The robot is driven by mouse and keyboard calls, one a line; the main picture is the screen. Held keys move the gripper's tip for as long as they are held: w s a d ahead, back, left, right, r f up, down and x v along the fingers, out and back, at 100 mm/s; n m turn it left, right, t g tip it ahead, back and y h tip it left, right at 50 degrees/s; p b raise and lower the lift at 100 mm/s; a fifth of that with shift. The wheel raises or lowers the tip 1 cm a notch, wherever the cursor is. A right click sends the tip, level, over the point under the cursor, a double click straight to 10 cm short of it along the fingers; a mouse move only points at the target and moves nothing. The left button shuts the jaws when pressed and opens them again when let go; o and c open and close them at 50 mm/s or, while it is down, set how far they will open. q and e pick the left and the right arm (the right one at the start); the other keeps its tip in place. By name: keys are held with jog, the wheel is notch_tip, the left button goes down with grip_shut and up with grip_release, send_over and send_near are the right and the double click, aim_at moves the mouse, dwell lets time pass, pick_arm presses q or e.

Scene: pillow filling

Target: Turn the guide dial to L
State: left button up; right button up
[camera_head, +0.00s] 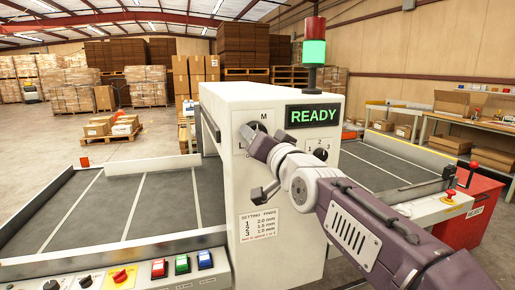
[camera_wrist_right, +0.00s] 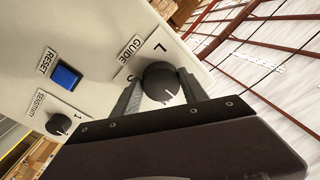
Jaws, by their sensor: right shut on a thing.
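The guide dial (camera_wrist_right: 160,80) is a round dark knob on the pale machine panel, beside a GUIDE label (camera_wrist_right: 124,57). The letter L (camera_wrist_right: 160,46) shows above the knob in the wrist view, with a partly hidden S left of it. A pale mark on the knob's face lies on the side toward my gripper, away from the L. My right gripper (camera_wrist_right: 160,92) is shut on the dial, one finger on each side. In the head view the right gripper (camera_head: 251,136) covers part of the dial, and an M shows above it. My left gripper is not in view.
A smaller numbered dial (camera_head: 320,154) sits right of my wrist, under the green READY display (camera_head: 313,115). A blue RESET button (camera_wrist_right: 66,76) and a sensitivity knob (camera_wrist_right: 58,124) share the panel. Conveyor beds (camera_head: 120,210) flank the machine.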

pick_arm(q)
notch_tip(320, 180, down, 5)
jog(key=b, duration=0.4)
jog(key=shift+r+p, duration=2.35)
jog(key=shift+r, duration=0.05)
pick_arm(e)
jog(key=shift+w+d+r+n+g+h, duration=0.1)
jog(key=shift+r+n+g+h, duration=0.1)
jog(key=shift+n, duration=4.1)
jog(key=shift+s+d+r+n+g+h, duration=0.1)
jog(key=shift+n+g+h, duration=0.1)
jog(key=shift+n, duration=4.1)
jog(key=shift+w+d+r+n+g+h, duration=0.1)
jog(key=shift+n+h, duration=0.1)
jog(key=shift+n, duration=4.1)
jog(key=o, duration=1.4)
